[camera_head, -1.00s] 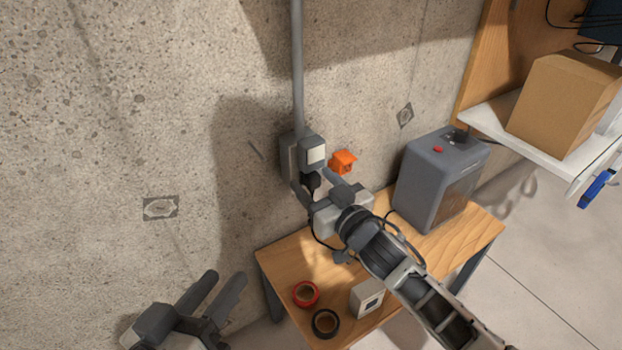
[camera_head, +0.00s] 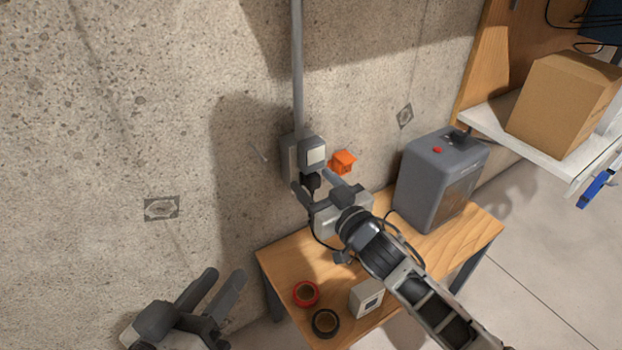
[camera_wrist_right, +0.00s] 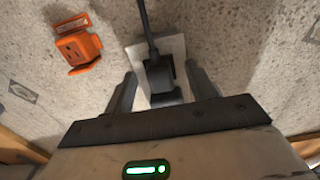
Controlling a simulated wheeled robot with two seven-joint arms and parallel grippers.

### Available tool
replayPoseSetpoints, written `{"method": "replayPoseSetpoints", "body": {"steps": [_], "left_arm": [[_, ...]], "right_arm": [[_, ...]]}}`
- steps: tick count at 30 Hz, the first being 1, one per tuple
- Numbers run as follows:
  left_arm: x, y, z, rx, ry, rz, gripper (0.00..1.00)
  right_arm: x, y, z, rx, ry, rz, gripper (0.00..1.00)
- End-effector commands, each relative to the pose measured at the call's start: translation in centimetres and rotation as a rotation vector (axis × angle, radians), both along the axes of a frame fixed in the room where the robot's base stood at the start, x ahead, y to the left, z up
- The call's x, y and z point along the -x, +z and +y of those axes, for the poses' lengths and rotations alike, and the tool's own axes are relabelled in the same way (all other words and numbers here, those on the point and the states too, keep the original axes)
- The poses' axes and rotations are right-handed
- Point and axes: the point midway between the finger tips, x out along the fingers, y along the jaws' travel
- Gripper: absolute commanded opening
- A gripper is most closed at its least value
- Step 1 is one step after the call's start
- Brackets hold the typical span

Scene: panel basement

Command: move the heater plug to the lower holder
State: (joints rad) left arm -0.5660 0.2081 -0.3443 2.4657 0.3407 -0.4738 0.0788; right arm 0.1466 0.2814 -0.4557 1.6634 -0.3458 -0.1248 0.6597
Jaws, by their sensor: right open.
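The black heater plug (camera_head: 312,181) sits at the underside of the grey wall socket box (camera_head: 313,154), below its light square face. The right wrist view shows the plug (camera_wrist_right: 158,74) with its cord running to the top of the picture. My right gripper (camera_head: 313,186) is open, with one finger on each side of the plug. I cannot tell whether the fingers touch it. An orange holder (camera_head: 343,162) is on the wall just right of the socket box; it also shows in the right wrist view (camera_wrist_right: 76,45). My left gripper (camera_head: 225,277) is open and empty at the lower left.
A grey heater (camera_head: 440,180) stands on the wooden table (camera_head: 285,257). Red tape (camera_head: 306,293), black tape (camera_head: 325,323) and a white box (camera_head: 366,297) lie near its front. A conduit (camera_head: 297,70) runs up from the socket box. A cardboard box (camera_head: 562,105) sits on the right shelf.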

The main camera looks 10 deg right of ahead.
Motion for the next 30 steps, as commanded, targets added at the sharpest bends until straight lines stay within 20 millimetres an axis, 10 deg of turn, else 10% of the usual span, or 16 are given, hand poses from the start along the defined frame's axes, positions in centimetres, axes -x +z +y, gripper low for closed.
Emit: {"method": "replayPoseSetpoints", "body": {"steps": [20,26,30], "left_arm": [[0.08,0.26,0.00,-0.001,0.000,0.006,0.36],[0.12,0.20,0.00,-0.002,-0.001,0.007,0.36],[0.14,0.28,0.01,-0.005,-0.004,0.004,0.36]], "right_arm": [[0.00,0.01,0.03,-0.001,0.000,0.000,0.56],[0.01,0.01,0.03,-0.001,0.000,0.000,0.04],[0.07,0.05,0.01,0.000,0.000,-0.001,0.00]]}}
